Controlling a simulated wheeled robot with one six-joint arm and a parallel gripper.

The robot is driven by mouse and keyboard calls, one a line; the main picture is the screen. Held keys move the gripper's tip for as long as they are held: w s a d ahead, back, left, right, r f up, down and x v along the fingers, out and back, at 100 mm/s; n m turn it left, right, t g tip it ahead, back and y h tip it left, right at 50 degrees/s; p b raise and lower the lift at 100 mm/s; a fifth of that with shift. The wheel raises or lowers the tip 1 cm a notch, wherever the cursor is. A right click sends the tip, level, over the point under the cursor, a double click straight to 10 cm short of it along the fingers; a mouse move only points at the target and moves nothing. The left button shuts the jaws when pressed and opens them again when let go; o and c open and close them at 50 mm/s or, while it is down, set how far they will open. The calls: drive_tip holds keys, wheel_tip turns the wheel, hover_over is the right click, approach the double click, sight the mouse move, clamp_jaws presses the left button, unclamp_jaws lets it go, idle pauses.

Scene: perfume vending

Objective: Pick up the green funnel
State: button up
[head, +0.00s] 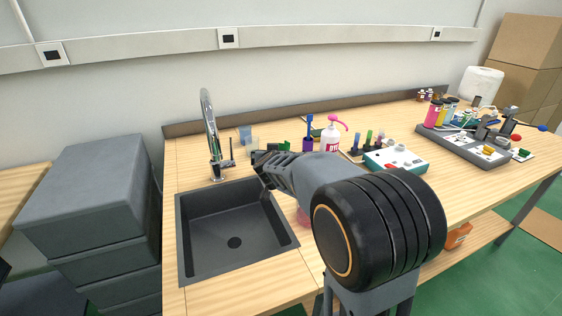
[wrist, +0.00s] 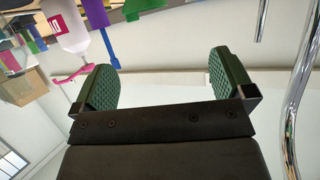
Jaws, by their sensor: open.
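I cannot make out a green funnel for certain. A green piece (wrist: 142,7) shows cut off at the top edge of the wrist view, beside a purple-blue item (wrist: 97,12); its full shape is out of frame. My gripper (wrist: 165,82) is open in the wrist view, its two green-padded fingers wide apart with nothing between them. In the head view my gripper (head: 262,163) is beyond the far right corner of the sink, above the counter, partly hidden by my own arm. My arm also covers part of the counter.
A dark sink (head: 232,243) with a chrome faucet (head: 210,140) is at left. A white bottle with a pink pump (head: 331,138), a blue item (head: 308,133), a teal-and-white device (head: 396,160) and a grey tray (head: 462,145) stand to the right. Bare counter (head: 470,190) lies at front right.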

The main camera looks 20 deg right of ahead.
drive_tip(key=shift+m+h, duration=0.4)
drive_tip(key=shift+h, duration=0.3)
drive_tip(key=shift+s+d+f+b+x, duration=0.15)
drive_tip(key=shift+b+x, duration=0.3)
drive_tip(key=shift+x, duration=2.1)
drive_tip(key=shift+s+d+f+b+x, duration=0.2)
drive_tip(key=shift+b+x, duration=0.25)
drive_tip(key=shift+x, duration=2.1)
drive_tip(key=shift+s+d+f+b+x, duration=0.15)
drive_tip(key=shift+b+x, duration=0.3)
drive_tip(key=shift+x, duration=2.15)
drive_tip(key=shift+c, duration=0.2)
drive_tip(key=c, duration=0.7)
drive_tip(key=shift+r, duration=0.1)
